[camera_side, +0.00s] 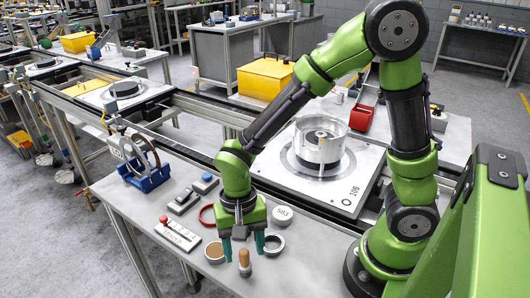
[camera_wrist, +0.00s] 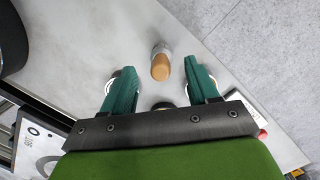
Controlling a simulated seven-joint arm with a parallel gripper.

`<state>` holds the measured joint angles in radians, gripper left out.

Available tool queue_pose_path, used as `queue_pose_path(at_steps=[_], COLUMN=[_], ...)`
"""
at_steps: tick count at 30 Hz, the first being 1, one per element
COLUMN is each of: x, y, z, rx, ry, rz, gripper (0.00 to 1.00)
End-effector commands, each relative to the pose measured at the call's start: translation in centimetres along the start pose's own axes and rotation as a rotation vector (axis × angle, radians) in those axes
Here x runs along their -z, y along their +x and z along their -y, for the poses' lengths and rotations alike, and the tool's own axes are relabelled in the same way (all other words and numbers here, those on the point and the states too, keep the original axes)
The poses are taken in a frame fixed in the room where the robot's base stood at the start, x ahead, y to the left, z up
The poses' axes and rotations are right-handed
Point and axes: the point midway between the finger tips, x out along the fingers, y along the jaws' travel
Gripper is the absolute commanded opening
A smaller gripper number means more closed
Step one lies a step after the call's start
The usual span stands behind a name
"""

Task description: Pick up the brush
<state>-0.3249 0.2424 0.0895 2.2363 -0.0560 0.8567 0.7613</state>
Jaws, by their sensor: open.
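The brush (camera_side: 245,263) stands upright near the front edge of the grey table, with its brown wooden handle on top. In the wrist view the brush (camera_wrist: 160,68) shows its rounded handle with a pale grey part below. My gripper (camera_side: 244,246) points down with its two green fingers apart and empty. In the side view the brush is just in front of and below the fingers. In the wrist view it appears between and slightly beyond the fingertips of my gripper (camera_wrist: 160,74). It cannot be told whether any finger touches it.
A tan-topped round tin (camera_side: 214,252) is left of the brush and a grey ring (camera_side: 273,244) right of it. A white disc (camera_side: 282,215), a red ring (camera_side: 208,216) and a button panel (camera_side: 178,233) lie nearby. A blue stand (camera_side: 148,180) is farther left.

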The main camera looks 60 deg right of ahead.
Motion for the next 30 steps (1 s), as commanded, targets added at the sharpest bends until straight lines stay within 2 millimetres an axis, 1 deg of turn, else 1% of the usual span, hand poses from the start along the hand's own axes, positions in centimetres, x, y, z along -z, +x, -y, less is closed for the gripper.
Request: queue_pose_path(at_steps=[3,6,9,17,20,28,29,30], x=[-0.3,-0.3,-0.3,-0.3,-0.3,-0.3,-0.3,-0.3], y=[1.9,3.4,4.3,4.6,4.6,4.5,4.5,4.5], z=[0.0,0.1,0.1,0.1,0.1,0.2,0.2,0.2], rx=[-0.008,-0.006,-0.003,0.0,0.0,0.0,0.0,0.0], ry=[-0.001,0.001,-0.001,0.0,0.0,0.0,0.0,0.0], rz=[0.005,0.004,0.002,0.001,0.001,0.001,0.001,0.001], gripper=[0.59,0.59,0.59,0.59,0.45,0.04,0.01,0.01])
